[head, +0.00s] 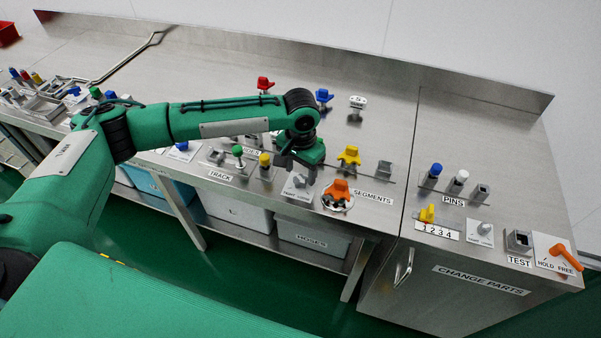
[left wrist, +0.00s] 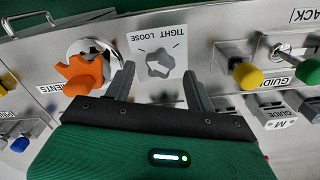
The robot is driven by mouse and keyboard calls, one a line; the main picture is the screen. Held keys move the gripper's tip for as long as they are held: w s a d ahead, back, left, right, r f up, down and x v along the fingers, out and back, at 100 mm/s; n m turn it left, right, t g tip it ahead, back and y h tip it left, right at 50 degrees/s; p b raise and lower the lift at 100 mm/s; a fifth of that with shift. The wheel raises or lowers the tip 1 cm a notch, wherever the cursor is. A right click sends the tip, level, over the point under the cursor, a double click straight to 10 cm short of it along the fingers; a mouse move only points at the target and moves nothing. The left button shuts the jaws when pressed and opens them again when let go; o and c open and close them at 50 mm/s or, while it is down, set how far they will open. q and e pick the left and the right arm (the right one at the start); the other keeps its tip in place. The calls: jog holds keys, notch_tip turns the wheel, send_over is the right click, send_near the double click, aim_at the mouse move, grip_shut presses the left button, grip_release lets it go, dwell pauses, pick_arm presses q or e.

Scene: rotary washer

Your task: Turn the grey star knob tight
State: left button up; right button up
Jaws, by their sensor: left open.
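The grey star knob (left wrist: 160,62) sits on a white plate (left wrist: 172,42) marked TIGHT and LOOSE. In the left wrist view it appears between and just beyond the fingertips of my left gripper (left wrist: 158,76), which is open and empty. I cannot tell how far the fingers are above it. In the head view my left gripper (head: 299,172) hangs over this knob and its plate (head: 293,193) at the bench front, hiding part of them. A similar grey knob (head: 486,228) is on the right bench section. My right gripper is not in view.
A large orange knob (head: 339,189) is close beside on the right in the head view. Yellow (head: 264,159) and green (head: 237,150) knobs stand to the left.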

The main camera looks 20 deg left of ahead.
aim_at(300, 181)
pick_arm(q)
jog(key=shift+f, duration=1.25)
jog(key=c, duration=1)
jog(key=shift+o, duration=0.2)
jog(key=shift+r, duration=0.1)
